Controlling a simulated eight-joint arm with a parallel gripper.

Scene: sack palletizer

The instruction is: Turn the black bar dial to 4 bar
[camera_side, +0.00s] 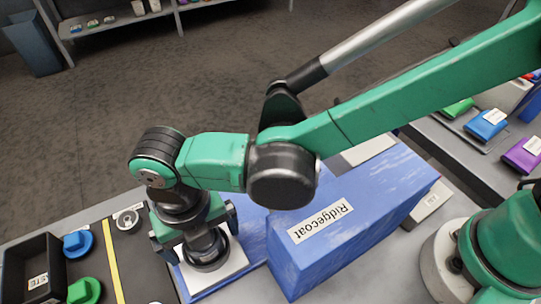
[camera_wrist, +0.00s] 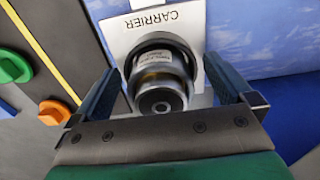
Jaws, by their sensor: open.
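The black dial (camera_wrist: 163,92) is a stepped round knob standing on a white plate (camera_wrist: 128,30) marked CARRIER, which appears upside down in the wrist view. Its dark round base (camera_side: 206,262) also shows in the side view, low and left of centre. My gripper (camera_wrist: 160,68) is open, with one finger on each side of the dial and a visible gap to it. In the side view my gripper (camera_side: 197,236) hangs over the plate and hides much of the dial. The small print on the dial is too blurred to read, so its setting cannot be told.
A big blue block marked Ridgecoat (camera_side: 345,225) stands right of the plate. At left are a blue knob (camera_side: 78,243), a green knob (camera_side: 84,290) and a black bin (camera_side: 30,262). An orange knob (camera_wrist: 53,112) shows in the wrist view. A yellow line (camera_side: 113,262) crosses the dark surface.

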